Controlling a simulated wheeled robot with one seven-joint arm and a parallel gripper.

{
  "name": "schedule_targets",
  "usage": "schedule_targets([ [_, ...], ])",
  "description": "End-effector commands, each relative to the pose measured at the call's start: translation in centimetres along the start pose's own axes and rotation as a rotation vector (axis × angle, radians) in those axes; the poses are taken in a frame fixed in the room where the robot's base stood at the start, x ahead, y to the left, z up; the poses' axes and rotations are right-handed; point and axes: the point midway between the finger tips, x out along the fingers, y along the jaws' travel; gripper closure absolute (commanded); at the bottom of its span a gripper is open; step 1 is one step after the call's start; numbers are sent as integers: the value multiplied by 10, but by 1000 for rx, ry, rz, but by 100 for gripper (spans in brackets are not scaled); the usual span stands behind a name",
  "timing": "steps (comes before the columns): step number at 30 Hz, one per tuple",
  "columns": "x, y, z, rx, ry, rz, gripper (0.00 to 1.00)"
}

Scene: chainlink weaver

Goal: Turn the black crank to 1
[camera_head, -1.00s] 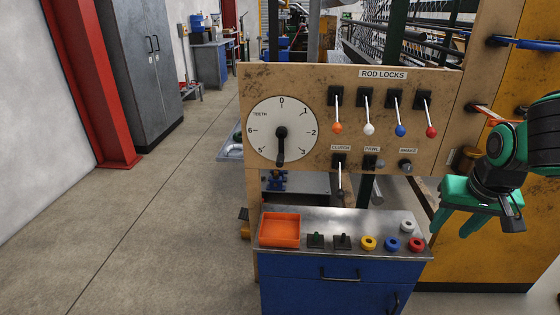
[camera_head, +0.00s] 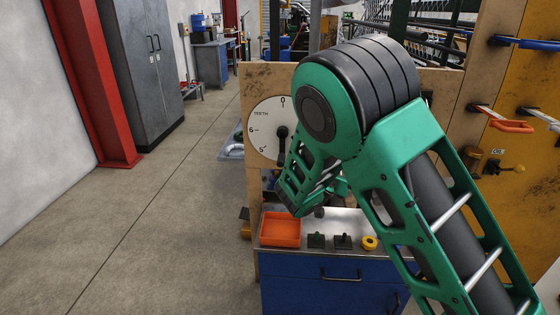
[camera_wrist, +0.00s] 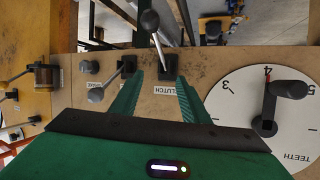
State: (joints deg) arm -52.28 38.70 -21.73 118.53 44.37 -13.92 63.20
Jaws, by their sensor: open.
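The white dial (camera_head: 262,122) is on the wooden panel, partly hidden by my arm in the head view. Its black crank (camera_head: 282,134) hangs straight down there. In the wrist view, which is upside down, the dial (camera_wrist: 235,110) is at the right, and the crank (camera_wrist: 265,124) points at about 4, its handle sticking out from the panel. My gripper (camera_wrist: 158,76) is open and empty, its green fingers apart in front of the panel by the clutch lever (camera_wrist: 157,48), left of the dial in that view. In the head view my arm hides most of the gripper.
The clutch lever stands close to my fingertips, with the pawl lever (camera_wrist: 125,65) and brake knob (camera_wrist: 89,67) beside it. Below the panel, a blue cabinet (camera_head: 330,290) carries an orange tray (camera_head: 280,230) and several knobs. The floor at left is clear.

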Motion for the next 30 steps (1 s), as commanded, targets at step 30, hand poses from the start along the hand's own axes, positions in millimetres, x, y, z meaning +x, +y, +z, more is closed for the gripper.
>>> schedule_targets([
  [30,-8,-197,33,-15,327,-395,58],
])
